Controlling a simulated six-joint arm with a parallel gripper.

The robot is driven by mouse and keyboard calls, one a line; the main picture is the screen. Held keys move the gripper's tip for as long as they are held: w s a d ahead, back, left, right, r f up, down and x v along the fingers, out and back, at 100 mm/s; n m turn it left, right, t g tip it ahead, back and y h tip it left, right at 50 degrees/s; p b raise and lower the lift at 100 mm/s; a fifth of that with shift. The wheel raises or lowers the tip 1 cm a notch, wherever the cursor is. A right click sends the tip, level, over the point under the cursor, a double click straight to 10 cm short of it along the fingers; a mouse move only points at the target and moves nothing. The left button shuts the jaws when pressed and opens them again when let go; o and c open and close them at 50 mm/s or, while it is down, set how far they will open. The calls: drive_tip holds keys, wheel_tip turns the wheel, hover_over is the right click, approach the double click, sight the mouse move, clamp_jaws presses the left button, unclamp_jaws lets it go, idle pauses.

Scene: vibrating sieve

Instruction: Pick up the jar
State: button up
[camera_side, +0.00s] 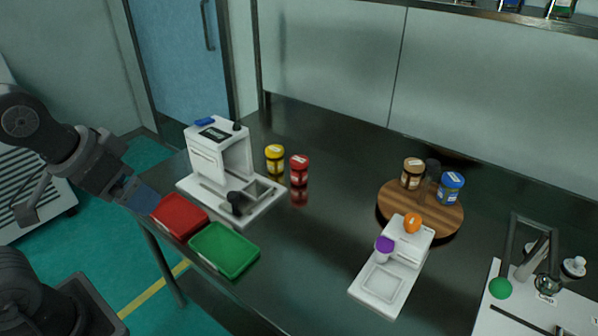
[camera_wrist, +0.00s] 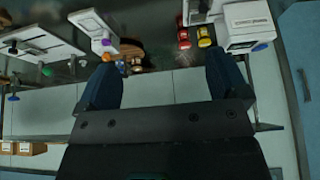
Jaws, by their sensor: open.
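The task does not say which jar. In the side view a yellow-lidded jar (camera_side: 275,158) and a red-lidded jar (camera_side: 299,170) stand upright beside the white machine. A brown jar (camera_side: 412,173) and a blue jar (camera_side: 451,187) stand on a round wooden board (camera_side: 420,215). My gripper (camera_side: 138,196) is at the left, off the table's edge, away from all jars. In the wrist view my gripper (camera_wrist: 165,82) has its fingers wide apart with nothing between them.
A white machine (camera_side: 218,160) stands near the table's left. Red (camera_side: 180,216) and green (camera_side: 224,250) trays lie at its front edge. A white scale-like device (camera_side: 385,285) and a white board with lab items (camera_side: 545,310) are at right. The table's middle is clear.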

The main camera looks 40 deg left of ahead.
drive_tip(key=w+r+m, duration=0.1)
drive_tip(key=w+r, duration=0.2)
drive_tip(key=w, duration=1.2)
drive_tip(key=m+h, duration=0.1)
hover_over(299, 160)
drive_tip(key=s+a, duration=0.2)
drive_tip(key=s, duration=0.5)
wheel_tip(299, 160, down, 20)
drive_tip(key=r, duration=0.1)
drive_tip(key=shift+t, duration=0.4)
drive_tip(key=x, duration=0.7)
drive_tip(key=shift+s+d+f, duration=0.15)
drive_tip(key=shift+d+f, duration=0.1)
drive_tip(key=shift+x, duration=3.25)
drive_tip(key=shift+d+r, duration=0.15)
drive_tip(key=c, duration=1)
